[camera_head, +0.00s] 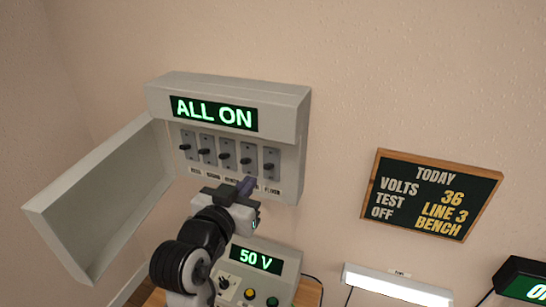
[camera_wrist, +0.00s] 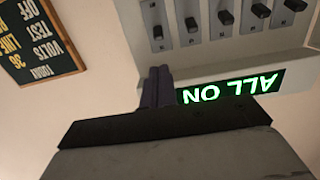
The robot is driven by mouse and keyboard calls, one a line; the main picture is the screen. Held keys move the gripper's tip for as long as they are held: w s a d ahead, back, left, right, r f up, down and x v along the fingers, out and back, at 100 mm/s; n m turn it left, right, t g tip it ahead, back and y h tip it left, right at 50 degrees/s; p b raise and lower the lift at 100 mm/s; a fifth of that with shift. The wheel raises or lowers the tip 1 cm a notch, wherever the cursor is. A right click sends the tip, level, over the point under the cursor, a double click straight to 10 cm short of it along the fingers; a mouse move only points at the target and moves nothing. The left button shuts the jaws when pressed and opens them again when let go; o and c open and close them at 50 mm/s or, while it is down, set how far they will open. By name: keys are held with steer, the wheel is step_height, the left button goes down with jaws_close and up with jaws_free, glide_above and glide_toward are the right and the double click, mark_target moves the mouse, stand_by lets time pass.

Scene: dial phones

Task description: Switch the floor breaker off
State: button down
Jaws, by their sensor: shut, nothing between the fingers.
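The grey breaker box (camera_head: 301,150) hangs on the wall, its display (camera_head: 213,113) reading "ALL ON". Several black-levered breakers sit in a row under it. The rightmost breaker (camera_head: 270,163) has a label that appears to read "FLOOR". In the upside-down wrist view the same breaker (camera_wrist: 157,32) is the leftmost. All levers appear to sit alike. My gripper (camera_head: 247,185) is shut and empty, in front of the box's lower edge, below the two rightmost breakers, and hides a label. Its dark fingertips also show in the wrist view (camera_wrist: 157,85), apart from the breakers.
The box's door (camera_head: 100,200) stands open to the left. Below is a bench unit with a "50 V" display (camera_head: 256,260) and knobs. A chalkboard (camera_head: 432,194) hangs on the right, above a white lamp bar (camera_head: 396,287) and a partly visible green sign (camera_head: 524,283).

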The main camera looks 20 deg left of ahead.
stand_by(0.3)
steer(key=p, duration=0.2)
glide_toward(271, 156)
steer(key=w, duration=0.4)
steer(key=shift+w+d, duration=0.2)
steer(key=shift+w, duration=0.15)
steer(key=shift+w+f+p, duration=0.15)
steer(key=shift+w+p, duration=0.15)
steer(key=shift+w, duration=0.3)
steer(key=shift+f, duration=0.15)
